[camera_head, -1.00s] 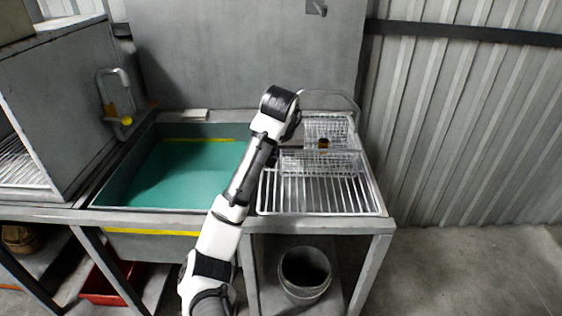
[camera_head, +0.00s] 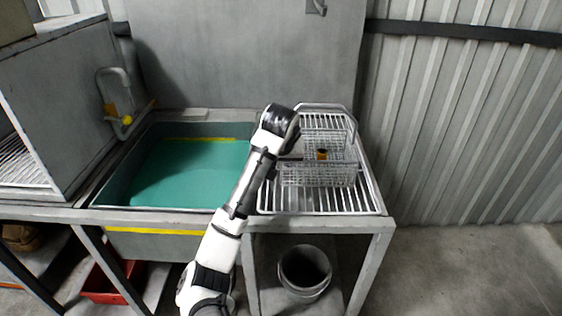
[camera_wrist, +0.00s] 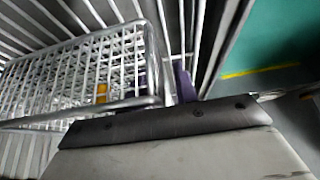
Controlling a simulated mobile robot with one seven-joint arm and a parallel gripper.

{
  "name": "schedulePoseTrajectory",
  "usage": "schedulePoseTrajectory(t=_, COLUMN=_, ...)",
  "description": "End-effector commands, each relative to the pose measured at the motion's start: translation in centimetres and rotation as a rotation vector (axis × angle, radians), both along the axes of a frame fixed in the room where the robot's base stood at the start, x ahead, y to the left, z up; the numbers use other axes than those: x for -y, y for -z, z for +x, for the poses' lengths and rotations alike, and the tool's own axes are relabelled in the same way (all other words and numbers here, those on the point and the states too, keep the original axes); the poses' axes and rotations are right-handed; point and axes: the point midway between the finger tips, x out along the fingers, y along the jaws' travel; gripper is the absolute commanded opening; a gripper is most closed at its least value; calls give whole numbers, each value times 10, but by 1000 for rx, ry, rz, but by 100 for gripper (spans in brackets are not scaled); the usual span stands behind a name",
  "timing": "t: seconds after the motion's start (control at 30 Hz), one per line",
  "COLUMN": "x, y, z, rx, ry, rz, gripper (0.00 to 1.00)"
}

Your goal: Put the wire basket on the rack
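The wire basket (camera_head: 318,176) is over the slatted metal rack (camera_head: 325,203), right of the sink; I cannot tell whether its bottom touches the slats. It looks upright, and a small orange and dark item (camera_head: 322,154) sits inside. In the wrist view the basket's mesh (camera_wrist: 70,85) fills the left. My gripper (camera_wrist: 165,85) has purple fingers on either side of the basket's rim near a corner, and looks shut on it. In the head view my arm's wrist hides the fingers.
A sink with a green bottom (camera_head: 190,175) lies to the left. A curved metal handle or rail (camera_head: 325,106) rises at the rack's back. A wall panel (camera_head: 245,50) stands behind. A bucket (camera_head: 304,272) sits below. Bare slats show at the rack's front.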

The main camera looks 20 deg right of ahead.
Motion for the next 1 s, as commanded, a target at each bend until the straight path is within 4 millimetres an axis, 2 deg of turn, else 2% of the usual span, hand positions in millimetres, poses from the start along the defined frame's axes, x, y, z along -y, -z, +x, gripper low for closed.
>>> schedulePoseTrajectory(t=0.17, x=0, y=-6, z=-1, rx=1, ry=0, rz=0, gripper=29)
schedulePoseTrajectory(t=0.27, x=-2, y=-17, z=-8, rx=4, ry=0, rz=-1, gripper=29)
schedulePoseTrajectory(t=0.6, x=-14, y=-86, z=-41, rx=7, ry=-2, rz=4, gripper=29)
schedulePoseTrajectory(t=0.8, x=-16, y=-103, z=-53, rx=4, ry=-1, rz=1, gripper=29)
schedulePoseTrajectory(t=1.0, x=-17, y=-107, z=-56, rx=0, ry=-1, rz=0, gripper=29)
